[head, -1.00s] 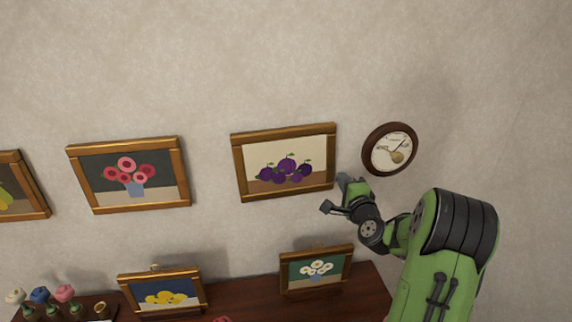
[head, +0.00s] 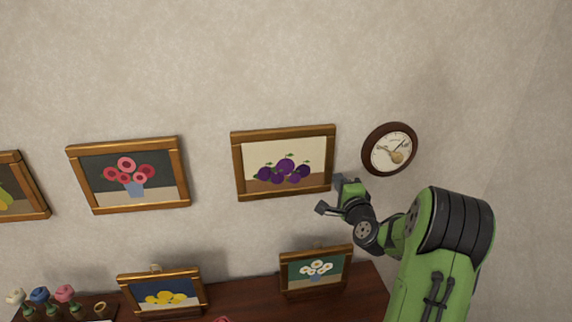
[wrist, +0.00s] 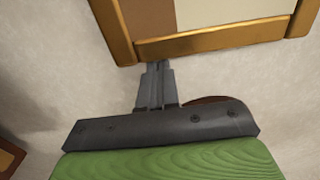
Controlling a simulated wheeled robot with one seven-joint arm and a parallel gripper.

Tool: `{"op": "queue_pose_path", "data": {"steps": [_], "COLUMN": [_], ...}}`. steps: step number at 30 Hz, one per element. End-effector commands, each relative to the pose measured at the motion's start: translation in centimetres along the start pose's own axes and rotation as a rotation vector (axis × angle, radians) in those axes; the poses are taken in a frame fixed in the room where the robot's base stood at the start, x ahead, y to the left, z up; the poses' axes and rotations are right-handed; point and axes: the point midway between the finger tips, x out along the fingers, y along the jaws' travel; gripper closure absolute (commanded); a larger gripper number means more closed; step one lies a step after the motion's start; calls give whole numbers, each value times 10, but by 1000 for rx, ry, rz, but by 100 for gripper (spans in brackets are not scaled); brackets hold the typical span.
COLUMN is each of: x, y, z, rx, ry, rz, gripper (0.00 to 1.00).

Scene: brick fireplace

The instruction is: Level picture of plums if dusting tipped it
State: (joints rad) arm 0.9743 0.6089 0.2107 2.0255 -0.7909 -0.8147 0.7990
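The picture of plums (head: 285,150) hangs on the wall in a wooden frame, between the pink-flower picture and the clock. Its upper and lower edges run roughly parallel to those of the neighbouring picture. My gripper (head: 338,182) is at the frame's right side, near the lower right corner. In the wrist view the fingers (wrist: 156,80) look closed together with nothing between them. Their tips meet the outer edge of the frame's right bar (wrist: 210,40), near its lower end. I cannot tell whether they press on it.
A round clock (head: 390,149) hangs just right of my gripper. The pink-flower picture (head: 130,175) hangs to the left. Below, a daisy picture (head: 317,270) and a lemon-coloured picture (head: 163,293) stand on the dark wooden surface (head: 245,290). The wall above is clear.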

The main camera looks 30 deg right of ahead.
Motion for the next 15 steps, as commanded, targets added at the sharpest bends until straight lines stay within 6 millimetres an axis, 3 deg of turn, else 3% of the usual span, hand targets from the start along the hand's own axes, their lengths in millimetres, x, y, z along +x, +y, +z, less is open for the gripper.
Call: {"op": "queue_pose_path", "data": {"steps": [5, 15], "x": [0, 0], "y": [-1, 0], "z": [2, -14], "rx": [1, 0], "ry": [-3, -1], "rz": [-2, -1], "gripper": [100, 100]}}
